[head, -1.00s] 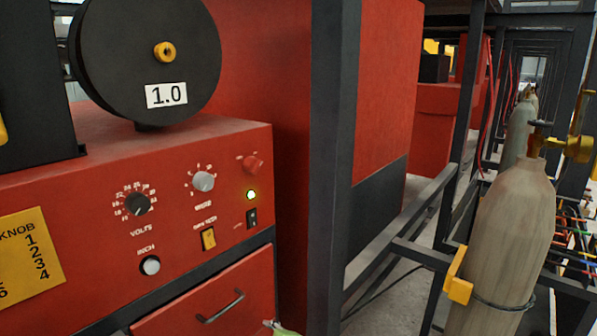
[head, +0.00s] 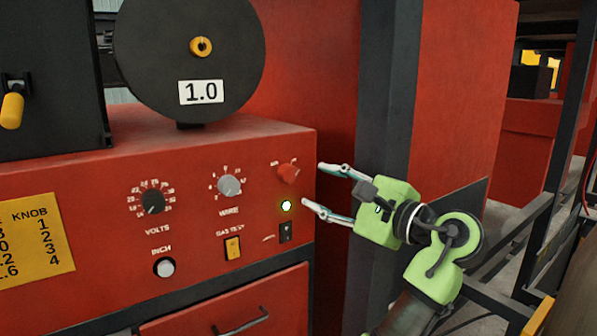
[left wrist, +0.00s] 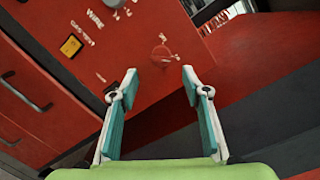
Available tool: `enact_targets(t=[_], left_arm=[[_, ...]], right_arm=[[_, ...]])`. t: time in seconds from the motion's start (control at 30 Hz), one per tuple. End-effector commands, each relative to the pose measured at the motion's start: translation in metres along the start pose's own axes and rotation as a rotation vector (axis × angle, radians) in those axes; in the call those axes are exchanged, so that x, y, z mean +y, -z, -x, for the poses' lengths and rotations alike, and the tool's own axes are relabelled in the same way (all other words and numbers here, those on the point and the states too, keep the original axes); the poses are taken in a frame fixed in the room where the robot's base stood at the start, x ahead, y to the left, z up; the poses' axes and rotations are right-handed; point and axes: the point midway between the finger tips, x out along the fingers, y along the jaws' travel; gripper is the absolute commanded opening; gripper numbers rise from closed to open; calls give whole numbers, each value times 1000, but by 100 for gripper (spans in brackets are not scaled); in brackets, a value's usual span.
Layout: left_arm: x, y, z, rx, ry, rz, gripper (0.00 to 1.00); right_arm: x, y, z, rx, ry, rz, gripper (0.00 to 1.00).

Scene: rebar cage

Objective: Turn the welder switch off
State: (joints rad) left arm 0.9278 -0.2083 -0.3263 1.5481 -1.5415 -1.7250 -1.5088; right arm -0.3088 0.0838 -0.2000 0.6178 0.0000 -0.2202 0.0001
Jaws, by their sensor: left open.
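In the left wrist view the red switch (left wrist: 160,53) shows ahead, between and beyond the two open fingertips (left wrist: 159,80). My right gripper is not in view.
Grey wire knob (head: 229,186), black volts knob (head: 152,202), yellow gas test switch (head: 233,249) and inch button (head: 164,267) sit left of the switch. A dark upright post (head: 382,130) stands close behind my gripper. A drawer handle (head: 241,321) is below.

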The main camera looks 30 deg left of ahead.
Motion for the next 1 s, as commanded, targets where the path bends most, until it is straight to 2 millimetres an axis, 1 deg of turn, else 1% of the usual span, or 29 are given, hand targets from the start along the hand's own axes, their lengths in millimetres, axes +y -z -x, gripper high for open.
enact_targets(t=[0.03, 0.2, 0.3, 0.4, 0.5, 0.6, 0.83, 0.87, 0.9, 1.0], left_arm=[[-3, -4, -13, -4, -1, -1, 43], [-3, -3, -48, -4, 0, -1, 43], [-3, -2, -65, -3, 1, -1, 43], [-2, -1, -77, -1, 0, -1, 43], [-1, 0, -84, 0, 2, -1, 43], [0, 1, -88, 2, 1, 0, 43], [0, 1, -88, 2, 1, 0, 43], [0, 1, -88, 2, 1, 0, 41], [0, 1, -88, 2, 1, 0, 30], [0, 1, -88, 1, 1, 0, 6]], right_arm=[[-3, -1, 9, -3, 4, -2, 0], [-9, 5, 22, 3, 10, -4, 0], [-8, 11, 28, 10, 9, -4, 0], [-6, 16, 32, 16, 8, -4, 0], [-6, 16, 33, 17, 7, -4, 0], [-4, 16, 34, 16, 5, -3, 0], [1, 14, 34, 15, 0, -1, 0], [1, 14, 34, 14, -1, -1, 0], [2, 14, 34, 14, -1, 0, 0], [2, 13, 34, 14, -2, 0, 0]])
